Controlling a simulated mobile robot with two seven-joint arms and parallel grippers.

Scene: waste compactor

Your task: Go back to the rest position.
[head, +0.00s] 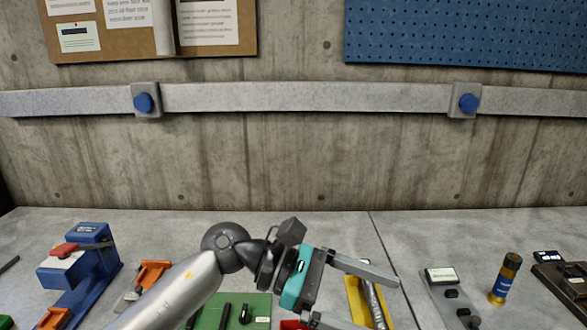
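My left gripper (368,303) is in the head view at the bottom middle, its arm coming in from the lower left. It has a teal body and two grey fingers spread apart, pointing right. The lower finger is partly cut off by the bottom edge. I see nothing between the fingers. The gripper is in front of a yellow tray (354,293) holding a metal tool and hides part of it. My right gripper is not in view.
A blue machine (88,262) and orange clamp-like items (152,273) stand left. A green mat (259,303) holds black tools. A grey panel (438,297), an upright dark cylinder (507,277) and a black device (566,284) stand right. The back strip of the grey worktop (200,219) is clear.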

